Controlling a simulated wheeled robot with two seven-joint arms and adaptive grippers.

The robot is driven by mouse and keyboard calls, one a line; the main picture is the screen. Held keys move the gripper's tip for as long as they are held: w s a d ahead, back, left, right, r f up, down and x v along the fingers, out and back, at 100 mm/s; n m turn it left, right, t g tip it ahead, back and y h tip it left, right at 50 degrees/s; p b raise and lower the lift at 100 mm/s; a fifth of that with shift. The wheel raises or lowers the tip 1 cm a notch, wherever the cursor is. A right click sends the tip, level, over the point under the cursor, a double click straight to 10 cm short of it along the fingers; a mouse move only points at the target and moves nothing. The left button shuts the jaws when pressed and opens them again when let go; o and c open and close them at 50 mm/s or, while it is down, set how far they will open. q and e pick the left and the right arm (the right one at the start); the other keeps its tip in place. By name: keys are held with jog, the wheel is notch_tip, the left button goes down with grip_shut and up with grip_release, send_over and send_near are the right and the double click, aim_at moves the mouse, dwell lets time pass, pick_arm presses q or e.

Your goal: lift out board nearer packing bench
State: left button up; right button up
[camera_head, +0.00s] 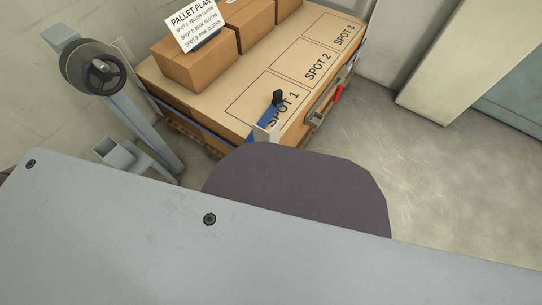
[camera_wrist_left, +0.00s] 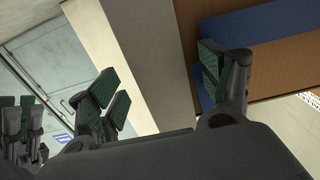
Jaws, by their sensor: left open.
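Another gripper (camera_wrist_left: 24,115), seemingly my right, shows at the wrist view's left edge.
The load top has printed spots 1 to 3 (camera_head: 318,65), with brown boxes (camera_head: 195,68) and a pallet plan sign (camera_head: 193,24) along its far side. A grey post with a handwheel (camera_head: 95,70) stands left. Bare floor (camera_head: 440,165) lies to the right.

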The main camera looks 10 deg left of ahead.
pick_arm(q)
jog(key=shift+w, duration=0.15)
dwell(0.3)
jog(key=c, duration=1.2)
jog(key=shift+o, duration=0.2)
jog(key=shift+r, duration=0.1)
jog(key=shift+r, duration=0.2)
